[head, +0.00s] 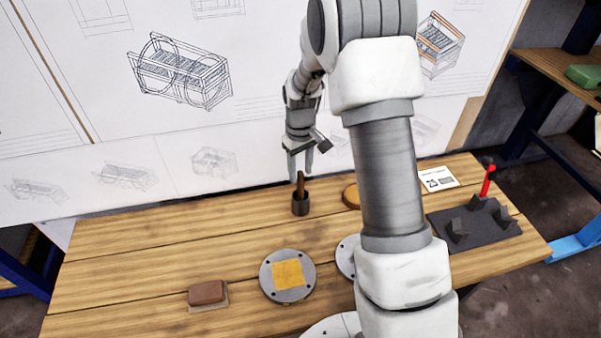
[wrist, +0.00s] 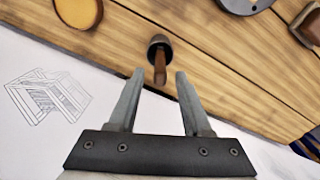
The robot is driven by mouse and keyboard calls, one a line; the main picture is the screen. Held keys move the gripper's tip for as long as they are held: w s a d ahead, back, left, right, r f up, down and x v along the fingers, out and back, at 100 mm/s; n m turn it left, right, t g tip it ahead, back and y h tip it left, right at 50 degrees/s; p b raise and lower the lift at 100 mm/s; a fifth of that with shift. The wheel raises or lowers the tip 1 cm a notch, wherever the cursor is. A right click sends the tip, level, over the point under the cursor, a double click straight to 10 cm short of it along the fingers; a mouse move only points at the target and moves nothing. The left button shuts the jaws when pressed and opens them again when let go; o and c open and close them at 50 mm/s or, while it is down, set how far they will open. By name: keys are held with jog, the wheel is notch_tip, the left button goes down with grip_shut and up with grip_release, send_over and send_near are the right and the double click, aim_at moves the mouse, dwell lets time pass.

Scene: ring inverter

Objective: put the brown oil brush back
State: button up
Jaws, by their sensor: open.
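The brown oil brush (head: 300,183) stands upright in a small dark cup (head: 300,206) near the back edge of the wooden table. In the wrist view the brush (wrist: 160,68) shows its brown handle coming out of the dark cup (wrist: 159,43); its lower end is hidden inside. My gripper (head: 300,160) is open and empty above the brush. In the wrist view its two fingers (wrist: 160,72) are apart, with the handle's end showing between the fingertips. I see no finger touching it.
A round metal plate with a yellow square (head: 288,275) lies at the front. A brown block (head: 207,292) is left of it. A dark fixture with a red handle (head: 474,222) and a white card (head: 438,179) are at the right. The table's left part is clear.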

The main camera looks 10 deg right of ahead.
notch_tip(320, 180, up, 10)
jog(key=r+p, duration=0.1)
jog(key=s+r+m+t, duration=0.2)
jog(key=s+r+t, duration=0.1)
jog(key=s+r, duration=0.85)
jog(key=s+r+m+t, duration=0.1)
jog(key=s, duration=0.6)
jog(key=s+r+m+t, duration=0.1)
jog(key=s+r, duration=0.1)
jog(key=s, duration=0.6)
jog(key=shift+s+r+m+t, duration=0.25)
jog(key=shift+s+m+t, duration=0.05)
jog(key=shift+r, duration=0.1)
notch_tip(320, 180, up, 3)
jog(key=p, duration=0.3)
jog(key=shift+r, duration=0.15)
